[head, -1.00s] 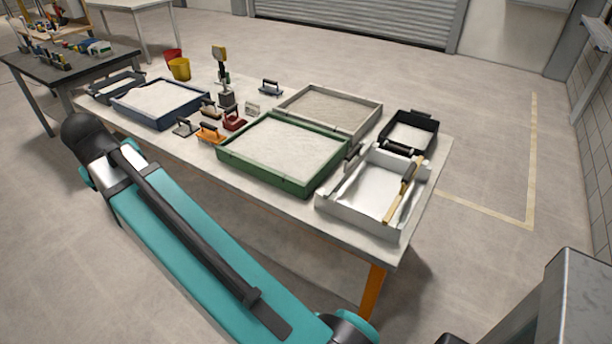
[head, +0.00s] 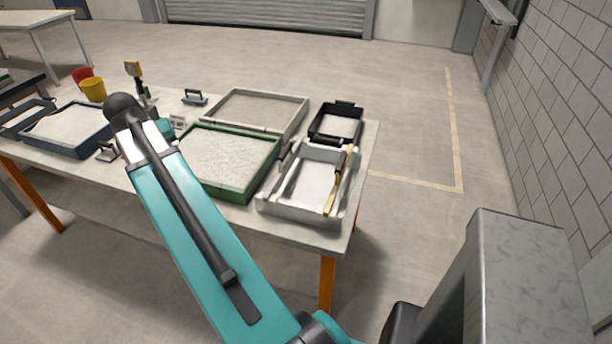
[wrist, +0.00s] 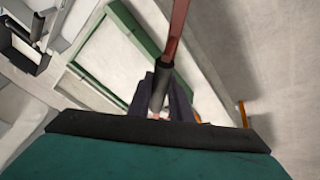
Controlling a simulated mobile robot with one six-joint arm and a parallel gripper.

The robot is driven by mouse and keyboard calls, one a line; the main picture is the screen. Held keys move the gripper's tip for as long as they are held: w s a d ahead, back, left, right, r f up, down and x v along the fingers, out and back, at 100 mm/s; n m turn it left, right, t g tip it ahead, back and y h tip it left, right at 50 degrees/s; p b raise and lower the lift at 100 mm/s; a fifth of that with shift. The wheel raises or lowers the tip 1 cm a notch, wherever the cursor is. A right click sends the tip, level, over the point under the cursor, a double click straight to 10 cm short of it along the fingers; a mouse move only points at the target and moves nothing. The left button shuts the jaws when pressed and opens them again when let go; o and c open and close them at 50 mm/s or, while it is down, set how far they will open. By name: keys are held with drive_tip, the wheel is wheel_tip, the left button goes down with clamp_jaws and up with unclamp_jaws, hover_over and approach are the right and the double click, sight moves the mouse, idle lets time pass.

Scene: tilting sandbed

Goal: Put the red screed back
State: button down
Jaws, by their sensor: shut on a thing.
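In the wrist view my gripper (wrist: 163,98) has its dark fingers closed around the grey handle of the red screed. The rest of the screed is cut off or hidden. The screed is over or beside the table, but its height cannot be told. In the head view my gripper and the screed do not show; my arm crosses the left part of the table.
The table holds a green-rimmed sand tray (head: 247,193), a grey-rimmed tray (head: 294,128), a blue tray (head: 78,152), a black tray (head: 350,141) and a white tray (head: 295,217) with a wood-handled tool (head: 334,190). A blue hand float (head: 194,98) stands behind. Floor right of the table is clear.

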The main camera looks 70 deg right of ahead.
drive_tip(key=s+d+m+g+p, duration=0.3)
drive_tip(key=s+d+m, duration=0.5)
drive_tip(key=s+d, duration=2.1)
drive_tip(key=s, duration=0.4)
drive_tip(key=shift+f+m+g, duration=0.3)
drive_tip(key=shift+f, duration=0.1)
drive_tip(key=shift+f, duration=0.1)
drive_tip(key=shift+f+p, duration=0.95)
drive_tip(key=shift+f, duration=1.85)
wheel_tip(320, 180, down, 4)
drive_tip(key=shift+f+p, duration=0.1)
drive_tip(key=shift+p, duration=0.7)
drive_tip(key=shift+f+b, duration=0.4)
drive_tip(key=shift+f, duration=0.1)
